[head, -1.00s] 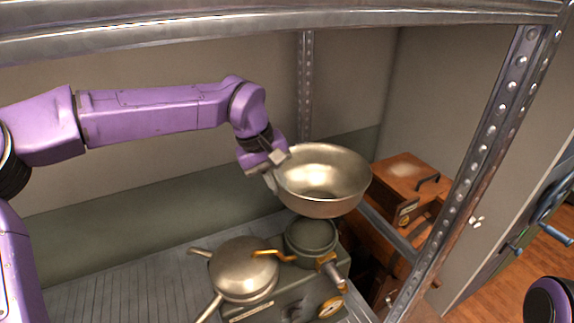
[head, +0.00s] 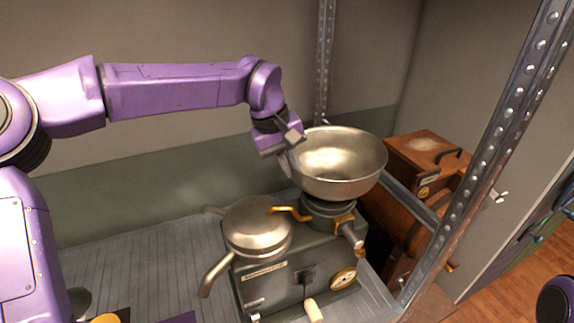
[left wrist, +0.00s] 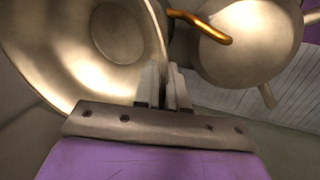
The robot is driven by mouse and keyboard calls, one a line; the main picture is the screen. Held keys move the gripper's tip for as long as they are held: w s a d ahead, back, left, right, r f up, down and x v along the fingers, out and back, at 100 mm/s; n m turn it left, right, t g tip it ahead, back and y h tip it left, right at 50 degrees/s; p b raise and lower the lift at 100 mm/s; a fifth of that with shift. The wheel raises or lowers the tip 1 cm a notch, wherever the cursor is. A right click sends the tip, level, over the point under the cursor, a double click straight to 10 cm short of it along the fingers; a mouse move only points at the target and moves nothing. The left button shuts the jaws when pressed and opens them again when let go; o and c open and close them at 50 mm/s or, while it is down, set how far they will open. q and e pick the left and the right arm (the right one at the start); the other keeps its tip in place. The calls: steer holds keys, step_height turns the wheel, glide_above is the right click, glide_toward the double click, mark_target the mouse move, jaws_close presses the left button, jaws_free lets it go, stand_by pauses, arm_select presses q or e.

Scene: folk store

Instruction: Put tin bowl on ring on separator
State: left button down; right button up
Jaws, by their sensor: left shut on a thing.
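The tin bowl (head: 338,168) is a wide, shiny metal bowl, upright and nearly level. My left gripper (head: 291,158) is shut on its left rim. The bowl's wall also shows between the fingers in the left wrist view (left wrist: 70,75). The separator (head: 290,285) is a dark green machine on the shelf. Its round dark ring (head: 326,211) is directly under the bowl and partly hidden by it. I cannot tell whether the bowl touches the ring. My right gripper is not in view.
A metal lidded pan (head: 257,228) with spouts sits on the separator's left, beside an orange curved tap (head: 290,211). A perforated shelf post (head: 495,150) stands at right. Wooden boxes (head: 425,160) are behind the bowl at right.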

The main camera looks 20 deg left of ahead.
arm_select(q)
steer(key=shift+s+r, duration=0.1)
steer(key=shift+s, duration=0.05)
steer(key=shift+s+f+b, duration=0.4)
steer(key=shift+s+f, duration=0.25)
steer(key=shift+s, duration=0.05)
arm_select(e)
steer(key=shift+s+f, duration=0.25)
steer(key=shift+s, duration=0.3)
arm_select(q)
steer(key=shift+s+f, duration=0.15)
steer(key=c, duration=1.2)
jaws_free()
steer(key=shift+c, duration=0.2)
steer(key=shift+o, duration=0.7)
steer(key=shift+d, duration=0.1)
steer(key=shift+w+f, duration=0.1)
steer(key=shift+w, duration=0.1)
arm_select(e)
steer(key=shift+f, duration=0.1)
arm_select(q)
steer(key=v, duration=1)
steer(key=shift+r+b, duration=0.3)
steer(key=shift+b, duration=0.15)
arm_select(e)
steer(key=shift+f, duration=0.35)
